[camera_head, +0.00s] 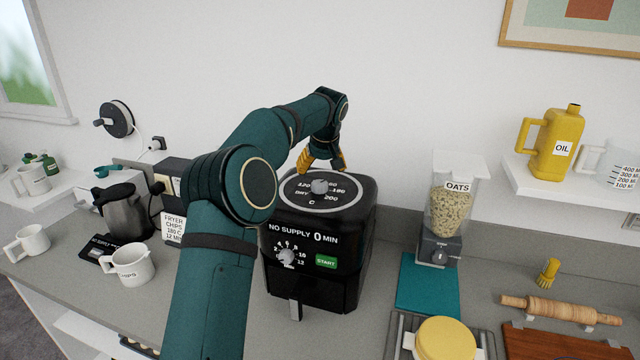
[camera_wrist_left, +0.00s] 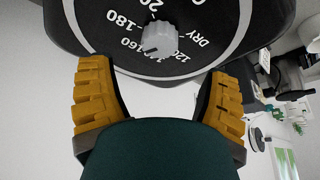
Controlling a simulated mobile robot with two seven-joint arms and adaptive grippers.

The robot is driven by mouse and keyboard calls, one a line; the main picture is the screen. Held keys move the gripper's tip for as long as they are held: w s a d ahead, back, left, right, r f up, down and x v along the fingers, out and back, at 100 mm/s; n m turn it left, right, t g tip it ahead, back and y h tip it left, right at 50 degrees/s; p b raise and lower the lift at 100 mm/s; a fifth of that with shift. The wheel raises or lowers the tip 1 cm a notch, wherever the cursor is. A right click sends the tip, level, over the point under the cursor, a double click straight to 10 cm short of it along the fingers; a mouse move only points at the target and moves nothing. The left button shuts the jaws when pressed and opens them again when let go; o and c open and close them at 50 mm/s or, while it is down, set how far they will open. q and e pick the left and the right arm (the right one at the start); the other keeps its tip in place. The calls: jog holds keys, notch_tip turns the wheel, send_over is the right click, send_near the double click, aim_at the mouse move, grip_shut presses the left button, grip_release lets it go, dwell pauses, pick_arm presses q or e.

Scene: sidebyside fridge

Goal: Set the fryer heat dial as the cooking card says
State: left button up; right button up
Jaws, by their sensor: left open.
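The black fryer (camera_head: 318,245) stands on the counter with a round temperature scale on its top. The grey heat dial (camera_head: 319,186) sits in the middle of that scale and also shows in the left wrist view (camera_wrist_left: 160,41). The cooking card (camera_head: 173,229) reads "FRYER CHIPS 180 C 12 MIN". The fryer's front reads "NO SUPPLY 0 MIN". My left gripper (camera_head: 321,163) is open just behind and above the dial, its yellow fingers (camera_wrist_left: 158,75) apart and not touching it. My right gripper is out of view.
The front has a timer dial (camera_head: 286,257) and a green start button (camera_head: 326,261). A cable reel (camera_head: 117,119) hangs on the wall at left. A kettle (camera_head: 122,212) and a chips mug (camera_head: 131,265) stand left, an oats dispenser (camera_head: 450,205) right.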

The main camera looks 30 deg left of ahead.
aim_at(320, 183)
pick_arm(q)
jog(key=x, duration=0.7)
jog(key=shift+w+r, duration=0.1)
jog(key=c, duration=1.2)
jog(key=shift+m, duration=0.3)
jog(key=m+t+h, duration=0.1)
jog(key=m, duration=0.2)
jog(key=shift+m, duration=0.4)
jog(key=m+h, duration=0.2)
jog(key=m, duration=0.3)
jog(key=shift+m+h, duration=0.3)
jog(key=shift+m, duration=0.1)
